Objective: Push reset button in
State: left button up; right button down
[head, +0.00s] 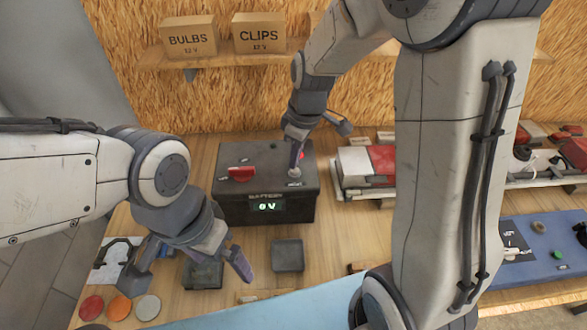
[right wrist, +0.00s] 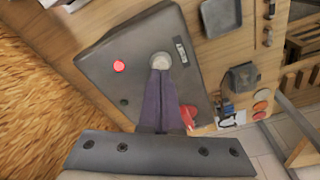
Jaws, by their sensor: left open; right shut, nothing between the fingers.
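The dark battery box (head: 225,200) stands on the wooden bench, and its front display reads 0 V. A pale round button (head: 294,173) sits on its top near the right front corner; it also shows in the right wrist view (right wrist: 160,61). My right gripper (head: 295,167) is shut and empty, pointing down at this button. In the right wrist view its purple fingertips (right wrist: 160,72) overlap the button's edge; whether they press it, I cannot tell. A red light (right wrist: 119,66) glows on the box top. My left gripper (head: 188,270) is open and empty above the bench's left front.
A red knob (head: 241,174) is on the box top's left. Small dark trays (head: 288,256) lie in front of the box. Coloured discs (head: 121,307) lie front left. Red and white parts (head: 357,165) stand to the right. A shelf with cartons (head: 258,33) is behind.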

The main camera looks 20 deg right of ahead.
jog(key=shift+f+b, duration=0.7)
jog(key=shift+f, duration=0.25)
dwell(0.5)
notch_tip(320, 180, up, 7)
jog(key=p, duration=0.6)
jog(key=shift+r, duration=0.15)
dwell(0.4)
jog(key=s+a+f+m+b, duration=0.1)
jog(key=s+a+b, duration=0.1)
jog(key=s, duration=0.5)
jog(key=s+a+f+b, duration=0.1)
jog(key=s+a+b, duration=0.2)
jog(key=s, duration=0.5)
jog(key=s+a+f+m+g+b, duration=0.1)
jog(key=s+a+b, duration=0.1)
jog(key=s, duration=0.5)
jog(key=shift+s+a+f+m+b, duration=0.3)
jog(key=shift+s+a+f, duration=0.05)
jog(key=shift+a, duration=0.5)
